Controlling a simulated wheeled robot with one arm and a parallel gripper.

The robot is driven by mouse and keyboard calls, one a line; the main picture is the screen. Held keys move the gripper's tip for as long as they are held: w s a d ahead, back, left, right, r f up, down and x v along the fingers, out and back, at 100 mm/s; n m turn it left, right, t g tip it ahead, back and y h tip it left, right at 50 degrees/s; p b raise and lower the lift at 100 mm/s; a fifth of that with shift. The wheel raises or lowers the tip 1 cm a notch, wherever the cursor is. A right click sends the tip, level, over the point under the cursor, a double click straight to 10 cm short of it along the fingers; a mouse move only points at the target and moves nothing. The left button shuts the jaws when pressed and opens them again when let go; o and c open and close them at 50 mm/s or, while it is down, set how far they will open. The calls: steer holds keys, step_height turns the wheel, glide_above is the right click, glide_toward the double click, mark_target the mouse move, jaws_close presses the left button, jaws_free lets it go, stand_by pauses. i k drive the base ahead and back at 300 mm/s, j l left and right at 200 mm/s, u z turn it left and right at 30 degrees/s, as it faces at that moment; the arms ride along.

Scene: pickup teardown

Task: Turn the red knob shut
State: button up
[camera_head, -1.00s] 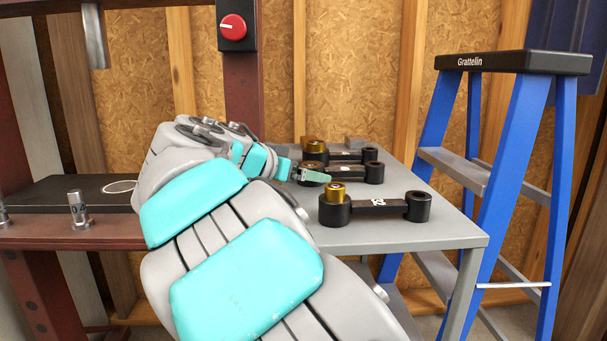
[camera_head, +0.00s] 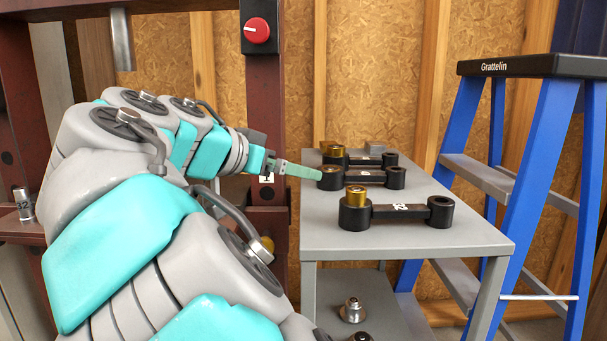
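The red knob (camera_head: 257,30) is round with a white pointer line that points left. It sits on a black box on the dark red press post, at the top of the head view. My gripper (camera_head: 316,172) is well below the knob and a little to its right, at the left edge of the grey table. Its green fingers are seen edge-on and point right, towards a black link part (camera_head: 361,177). I cannot tell whether the fingers are apart or touch that part. Nothing of mine touches the knob.
The grey table (camera_head: 430,240) holds several black link parts, some with brass bushings (camera_head: 355,196). A blue ladder (camera_head: 540,130) stands at the right. A steel ram (camera_head: 121,40) hangs at the upper left. A marked metal cylinder (camera_head: 24,204) stands on the press bed. Space before the knob looks clear.

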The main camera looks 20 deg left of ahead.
mark_target(257, 32)
steer(key=u, duration=1.25)
